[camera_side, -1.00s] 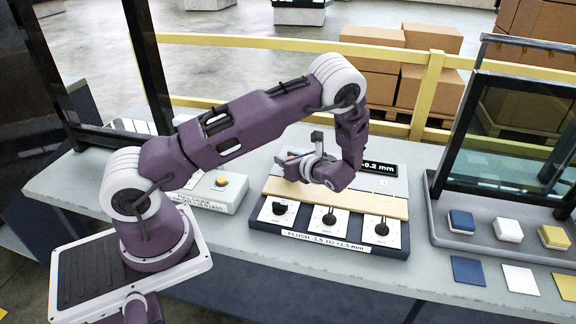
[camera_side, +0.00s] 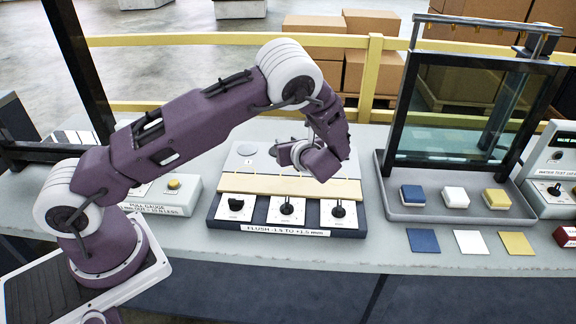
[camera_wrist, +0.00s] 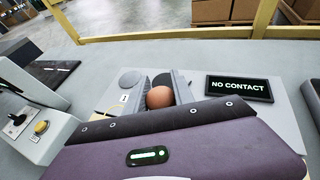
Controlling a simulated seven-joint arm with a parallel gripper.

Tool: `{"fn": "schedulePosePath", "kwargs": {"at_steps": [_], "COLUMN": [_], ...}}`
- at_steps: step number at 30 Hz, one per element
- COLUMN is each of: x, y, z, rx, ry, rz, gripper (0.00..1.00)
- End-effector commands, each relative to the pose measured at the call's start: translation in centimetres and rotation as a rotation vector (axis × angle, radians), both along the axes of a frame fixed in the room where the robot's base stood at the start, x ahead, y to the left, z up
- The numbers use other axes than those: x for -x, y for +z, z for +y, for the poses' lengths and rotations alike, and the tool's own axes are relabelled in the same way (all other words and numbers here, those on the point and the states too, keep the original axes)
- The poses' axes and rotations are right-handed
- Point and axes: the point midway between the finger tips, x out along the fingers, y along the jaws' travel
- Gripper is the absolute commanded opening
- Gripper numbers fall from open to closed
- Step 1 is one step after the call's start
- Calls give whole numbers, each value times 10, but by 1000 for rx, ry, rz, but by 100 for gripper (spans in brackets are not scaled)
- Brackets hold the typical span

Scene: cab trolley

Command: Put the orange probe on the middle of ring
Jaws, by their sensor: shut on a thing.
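My gripper (camera_side: 282,153) is over the back part of the gauge board (camera_side: 214,212), above its grey plate. In the wrist view its two fingers (camera_wrist: 162,88) are shut on the orange probe (camera_wrist: 160,98), which shows as a rounded orange-brown end between them. In the side view the probe is hidden by my gripper and wrist. A grey disc (camera_wrist: 130,80) lies on the plate left of the fingers, with a small tag marked 1 beside it; it also shows in the side view (camera_side: 247,149). I cannot make out the middle ring; my gripper covers that area.
A display (camera_wrist: 238,87) reads NO CONTACT. A tan strip (camera_side: 250,184) and three black knobs are in front of the plate. A box with a yellow button (camera_side: 173,184) stands left. A grey tray (camera_side: 385,190) with a glass frame and coloured blocks stands right.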

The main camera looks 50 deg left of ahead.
Motion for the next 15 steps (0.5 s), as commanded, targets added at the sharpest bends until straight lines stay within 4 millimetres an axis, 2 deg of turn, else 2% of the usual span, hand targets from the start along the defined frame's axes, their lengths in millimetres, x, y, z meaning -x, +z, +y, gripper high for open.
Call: {"fn": "schedulePosePath", "kwargs": {"at_steps": [8, 15], "x": [1, 0], "y": [-50, -55], "z": [1, 1], "rx": [-1, 1], "ry": [1, 2], "rz": [2, -2], "gripper": [0, 0]}}
